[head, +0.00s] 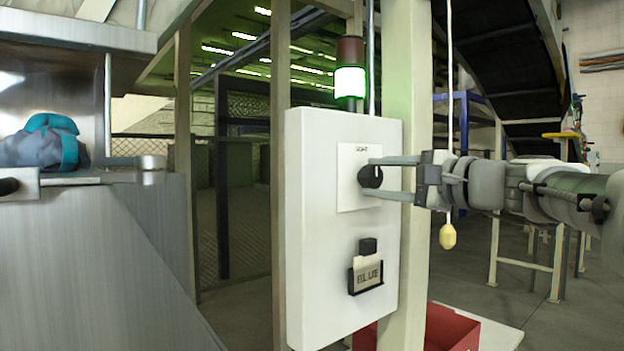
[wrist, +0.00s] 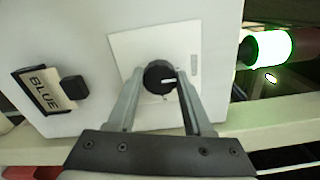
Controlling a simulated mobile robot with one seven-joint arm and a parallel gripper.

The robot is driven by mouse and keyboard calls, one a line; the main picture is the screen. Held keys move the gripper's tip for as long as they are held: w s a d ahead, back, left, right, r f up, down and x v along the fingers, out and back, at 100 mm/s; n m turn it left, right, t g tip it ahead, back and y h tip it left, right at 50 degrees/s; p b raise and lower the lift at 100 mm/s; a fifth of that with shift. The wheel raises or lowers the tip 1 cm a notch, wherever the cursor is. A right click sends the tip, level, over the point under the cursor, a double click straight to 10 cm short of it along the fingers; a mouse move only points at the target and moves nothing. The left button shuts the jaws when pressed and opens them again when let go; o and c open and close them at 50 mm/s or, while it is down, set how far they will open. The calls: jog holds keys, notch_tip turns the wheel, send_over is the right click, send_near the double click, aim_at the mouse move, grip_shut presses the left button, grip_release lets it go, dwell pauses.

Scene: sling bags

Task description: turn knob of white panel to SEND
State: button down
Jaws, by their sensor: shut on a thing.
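The white panel (head: 320,240) is fixed upright on a post and shows a white plate with a round black knob (head: 370,177). My gripper (head: 385,177) reaches in from the right with a finger on either side of the knob. In the wrist view the black knob (wrist: 159,76) sits between the fingertips (wrist: 157,82), with a white pointer mark toward the right finger. My gripper is shut on the knob. Lettering on the plate above the knob is too small to read. A small marking also shows at the plate's right side in the wrist view.
Below the knob the panel carries a holder with a card reading BLUE (head: 366,274) and a black block above it. A lit green signal lamp (head: 350,82) stands over the panel. A yellow pull handle (head: 447,236) hangs under my arm. A blue-grey bag (head: 42,145) lies at left.

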jog(key=shift+c, duration=1.5)
grip_release()
jog(key=shift+s+d, duration=0.1)
jog(key=p+v, duration=0.2)
jog(key=v, duration=1.5)
